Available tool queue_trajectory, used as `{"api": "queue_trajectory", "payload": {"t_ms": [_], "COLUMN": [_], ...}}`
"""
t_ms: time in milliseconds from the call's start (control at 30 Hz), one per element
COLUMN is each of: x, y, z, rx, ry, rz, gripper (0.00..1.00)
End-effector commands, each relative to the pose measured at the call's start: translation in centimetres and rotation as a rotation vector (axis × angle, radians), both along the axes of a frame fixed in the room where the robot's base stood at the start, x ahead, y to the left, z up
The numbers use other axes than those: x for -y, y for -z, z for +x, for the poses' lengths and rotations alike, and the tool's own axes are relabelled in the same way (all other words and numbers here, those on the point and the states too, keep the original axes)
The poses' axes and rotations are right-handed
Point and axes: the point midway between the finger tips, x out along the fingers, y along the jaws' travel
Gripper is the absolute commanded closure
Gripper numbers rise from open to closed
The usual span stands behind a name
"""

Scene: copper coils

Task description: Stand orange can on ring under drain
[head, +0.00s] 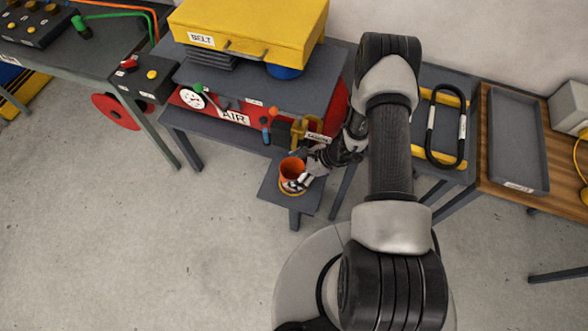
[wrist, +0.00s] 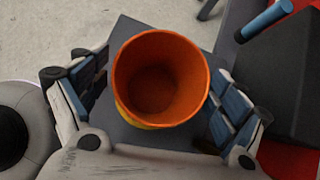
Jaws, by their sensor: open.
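The orange can (head: 292,167) stands upright, open at the top and apparently empty, on a small dark grey stand (head: 312,198) below the red air unit. In the wrist view the can (wrist: 160,80) fills the space between my fingers. My gripper (head: 298,180) is open around it, with one blue-padded finger on each side and visible gaps. A yellow band shows low on the can's near side in the wrist view; whether this is the ring or part of the can I cannot tell. A brass-coloured fitting (head: 299,130), perhaps the drain, sits above and behind the can.
The red air unit (head: 200,110) with a gauge stands under a grey bench top (head: 300,90) bearing a yellow box (head: 250,25). A blue handle (wrist: 264,20) and a dark block are close on the wrist view's right. Floor in front is clear.

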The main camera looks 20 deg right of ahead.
Motion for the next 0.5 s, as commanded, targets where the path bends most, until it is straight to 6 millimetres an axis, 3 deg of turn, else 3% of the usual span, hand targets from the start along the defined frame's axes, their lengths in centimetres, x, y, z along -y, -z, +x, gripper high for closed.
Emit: {"api": "queue_trajectory", "payload": {"t_ms": [267,500], "x": [0.0,2.3], "y": [-0.3,-3.3], "z": [0.0,-0.9], "rx": [0.0,0.002], "ry": [0.0,0.005], "rz": [0.0,-0.001], "gripper": [0.1,0.1]}}
